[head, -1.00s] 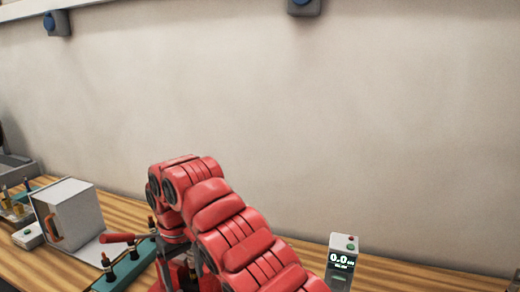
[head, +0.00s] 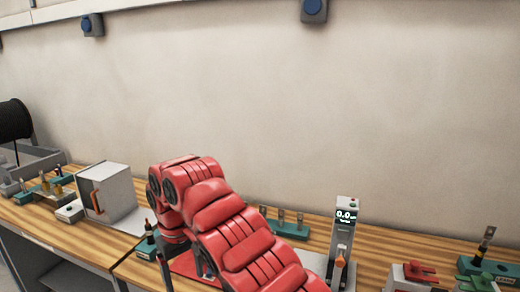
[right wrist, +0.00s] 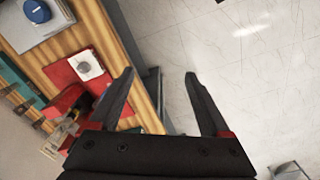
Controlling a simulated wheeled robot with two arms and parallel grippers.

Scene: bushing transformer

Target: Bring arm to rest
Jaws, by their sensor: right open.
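My red right arm (head: 225,220) reaches across the middle of the head view, over the wooden bench (head: 395,250). Its hand end is mostly hidden behind the arm's own links there. In the right wrist view my right gripper (right wrist: 160,76) is open, with two dark fingers apart and nothing between them. It points past the bench edge, with bench on the left and tiled floor on the right. My left arm and gripper are not in view.
On the bench stand a white box with an orange handle (head: 114,190), a tester with a lit display (head: 342,240), teal racks (head: 287,229) and red clamps (head: 418,272). A red mat (right wrist: 75,75) lies near the bench edge.

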